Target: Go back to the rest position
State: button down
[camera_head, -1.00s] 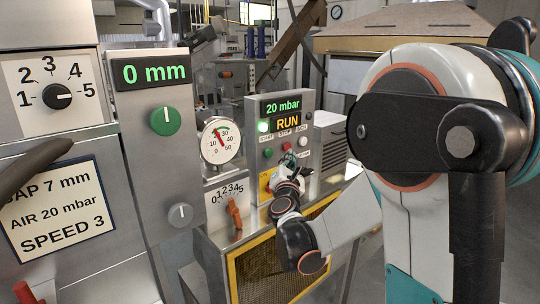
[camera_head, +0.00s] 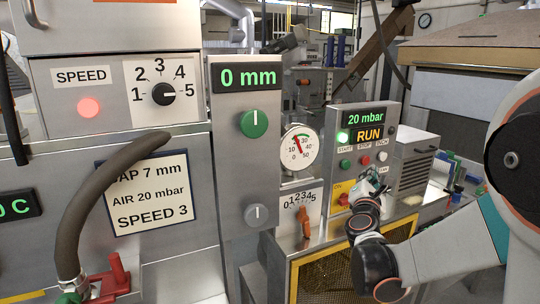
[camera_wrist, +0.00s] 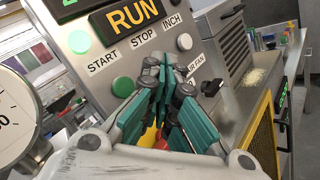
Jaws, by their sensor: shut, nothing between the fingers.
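My gripper (camera_head: 376,180) is in front of the lower part of the control panel (camera_head: 386,116) that reads 20 mbar and RUN. It is shut and empty, its teal fingers together in the wrist view (camera_wrist: 158,68). There the fingertips lie below the STOP and INCH labels and cover part of the panel face. I cannot tell whether they touch it. The green START button (camera_wrist: 123,87) shows left of the fingers. My arm reaches in from the right.
A pressure gauge (camera_head: 299,147) and a small lever with a 0 to 5 scale (camera_head: 303,222) stand left of the gripper. A SPEED dial (camera_head: 163,93) points at 5. The gap display (camera_head: 248,78) reads 0 mm. A yellow mesh guard (camera_head: 322,272) is below.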

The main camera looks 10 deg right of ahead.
jog(key=s+a+f+m+g+b, duration=0.1)
jog(key=s+f+m+g+b, duration=0.15)
jog(key=s+m, duration=0.5)
jog(key=s+a+f+m+g+b, duration=0.1)
jog(key=s+f+m+g+b, duration=0.1)
jog(key=s+f+m+g, duration=0.4)
jog(key=s+a+f+m+g+y+b, duration=0.1)
jog(key=s+a+f+m+y+b, duration=0.1)
jog(key=s+a+f+m+y, duration=0.2)
jog(key=s+a+f+m+g+y+b, duration=0.1)
jog(key=s+a+f+m+y, duration=0.4)
jog(key=s+a, duration=0.6)
jog(key=s+f+b, duration=0.1)
jog(key=s+f, duration=0.1)
jog(key=s, duration=0.2)
jog(key=shift+s+a+f, duration=0.15)
jog(key=shift+s+a, duration=0.1)
dwell(2.8)
